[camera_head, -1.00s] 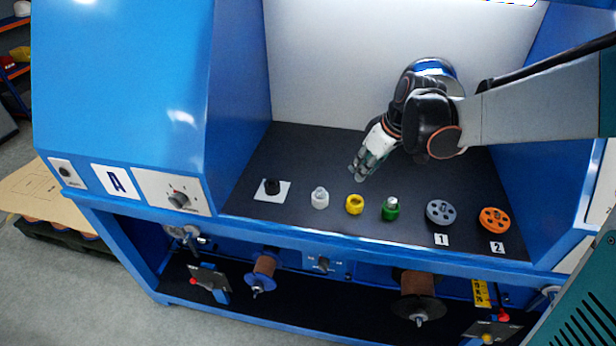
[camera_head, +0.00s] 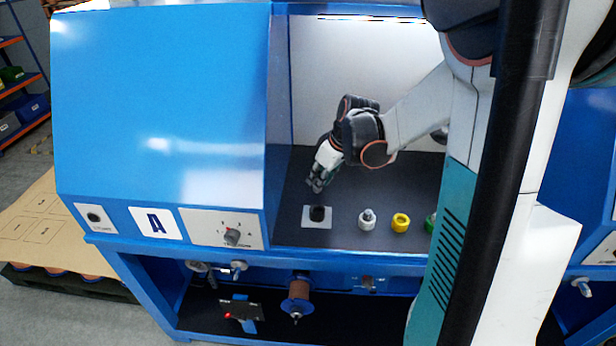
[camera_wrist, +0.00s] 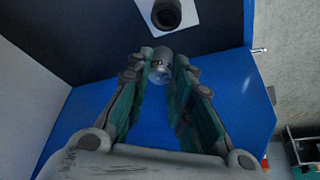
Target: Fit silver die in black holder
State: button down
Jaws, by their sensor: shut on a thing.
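The black holder (camera_head: 318,213) stands on a white square (camera_head: 309,223) on the dark work surface. It also shows at the top of the wrist view (camera_wrist: 167,13), with its round opening visible. My gripper (camera_head: 317,183) is above and just behind the black holder in the head view. In the wrist view my gripper (camera_wrist: 160,72) is shut on the small silver die (camera_wrist: 160,57), held between the fingertips. The die is apart from the holder in that picture. In the head view the die cannot be made out.
A white holder (camera_head: 367,219), a yellow holder (camera_head: 400,222) and a green one (camera_head: 431,222) stand in a row to the right, the green partly hidden by my body. The blue cabinet wall (camera_head: 279,130) rises at the left. The blue front edge (camera_head: 350,261) borders the surface.

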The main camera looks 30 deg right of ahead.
jog(key=shift+d+f+b, duration=0.1)
jog(key=shift+f+b, duration=2.35)
jog(key=shift+f, duration=1.05)
jog(key=shift+f+b, duration=0.3)
jog(key=shift+b, duration=0.1)
jog(key=shift+f+b, duration=0.75)
jog(key=shift+f, duration=0.2)
jog(key=c, duration=1.3)
grip_release()
jog(key=shift+c, duration=0.2)
